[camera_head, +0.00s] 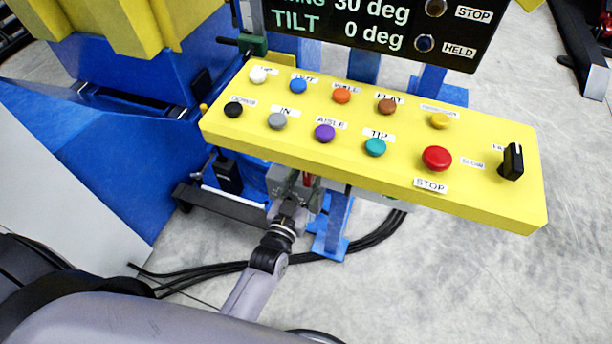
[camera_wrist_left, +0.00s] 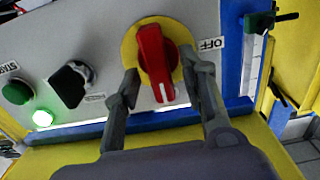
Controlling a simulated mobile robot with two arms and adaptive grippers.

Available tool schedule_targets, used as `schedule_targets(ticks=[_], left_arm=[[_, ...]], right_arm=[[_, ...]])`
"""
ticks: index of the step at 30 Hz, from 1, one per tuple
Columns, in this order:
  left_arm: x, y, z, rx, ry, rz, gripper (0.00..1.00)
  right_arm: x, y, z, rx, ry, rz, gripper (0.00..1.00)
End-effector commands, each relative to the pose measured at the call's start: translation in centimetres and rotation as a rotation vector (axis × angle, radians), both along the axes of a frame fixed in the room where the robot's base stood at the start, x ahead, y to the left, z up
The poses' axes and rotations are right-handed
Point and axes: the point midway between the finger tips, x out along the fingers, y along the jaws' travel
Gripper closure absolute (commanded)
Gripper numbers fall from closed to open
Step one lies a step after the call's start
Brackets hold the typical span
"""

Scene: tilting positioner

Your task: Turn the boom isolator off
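The boom isolator is a red rotary handle (camera_wrist_left: 156,62) on a round yellow plate (camera_wrist_left: 180,68), mounted on a grey box. The handle stands nearly upright in the left wrist view, and the OFF label (camera_wrist_left: 212,44) is to its right. My left gripper (camera_wrist_left: 163,76) is open, one finger on each side of the handle, with visible gaps between. In the head view my left gripper (camera_head: 292,198) is below the yellow control panel, which hides much of the isolator; a bit of red (camera_head: 308,180) shows there. My right gripper is not in view.
A black selector knob (camera_wrist_left: 72,84), a green START button (camera_wrist_left: 17,92) and a lit green lamp (camera_wrist_left: 42,119) are left of the isolator. The yellow control panel (camera_head: 385,190) overhangs my left gripper. Black cables (camera_head: 375,235) lie on the floor.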

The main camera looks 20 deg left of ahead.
Motion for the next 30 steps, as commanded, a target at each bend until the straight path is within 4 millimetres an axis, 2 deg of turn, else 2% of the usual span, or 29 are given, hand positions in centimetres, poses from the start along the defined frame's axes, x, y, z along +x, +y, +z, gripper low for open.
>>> schedule_targets(ticks=[11, 27, 30], left_arm=[[0.54, -0.02, -0.01, 0.000, 0.001, 0.000, 0.62], [0.52, -0.02, 0.00, 0.000, 0.000, 0.000, 0.98], [0.51, -0.02, 0.00, 0.000, 0.000, 0.000, 1.00]], right_arm=[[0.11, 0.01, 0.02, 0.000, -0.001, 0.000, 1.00], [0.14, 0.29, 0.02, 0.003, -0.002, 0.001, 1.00], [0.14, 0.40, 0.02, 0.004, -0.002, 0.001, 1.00]])
